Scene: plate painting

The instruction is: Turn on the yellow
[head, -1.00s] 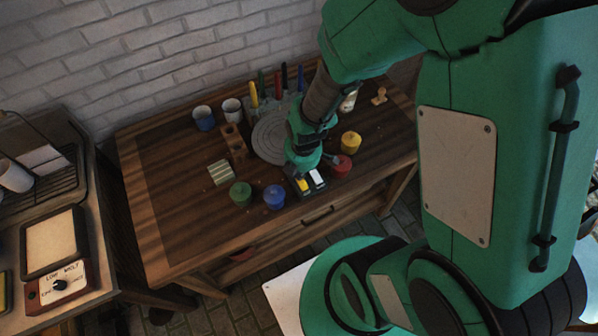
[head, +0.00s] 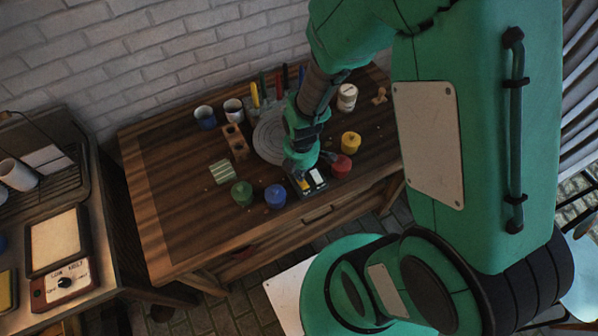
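A small dark box (head: 322,187) near the front edge of the wooden table has a yellow part (head: 304,184) on its left and a white part (head: 317,176) on its right. My gripper (head: 306,170) points down at the back of this box, hiding some of it. I cannot tell whether it touches the box, and its fingers are too small and covered to show open or shut. A yellow jar (head: 351,143) stands on the table, right of my gripper.
A red jar (head: 341,167) stands close on the right of the box. Blue (head: 275,197) and green (head: 242,194) jars stand left. Behind are a round grey disc (head: 268,138), a wooden block with holes (head: 236,143) and cups (head: 205,117).

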